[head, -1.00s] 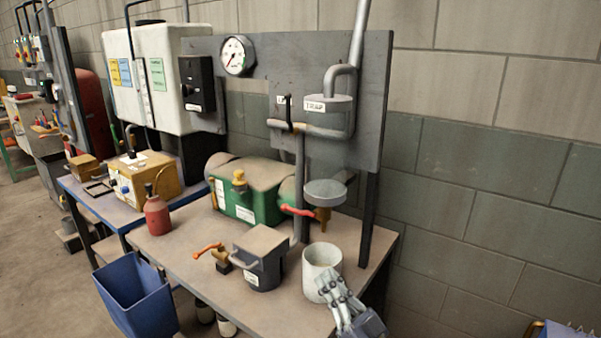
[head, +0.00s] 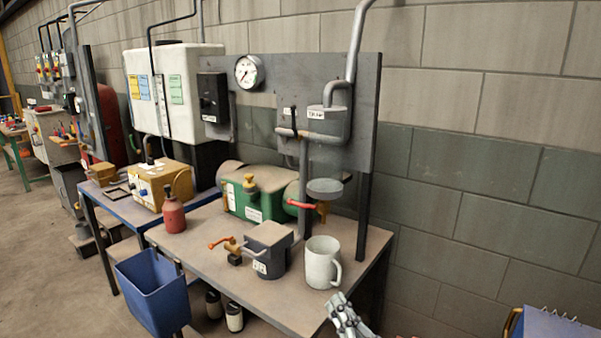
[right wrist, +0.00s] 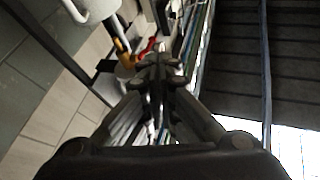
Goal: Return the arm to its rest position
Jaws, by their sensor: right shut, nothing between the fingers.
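My right gripper (head: 343,312) is at the bottom of the head view, at the front right edge of the workbench (head: 210,278). It is shut and empty, and stands apart from the white mug (head: 321,263). In the right wrist view its closed fingers (right wrist: 160,68) point up the picture. The mug stands upright on the bench with its handle to the right. My left gripper is not in view.
A grey canister (head: 268,250) with an orange-handled valve stands left of the mug. A red-handled valve (head: 306,205) hangs from the pipe panel behind. A blue bin (head: 152,290) is at the bench's left front. A blue-topped surface (head: 553,325) shows at lower right.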

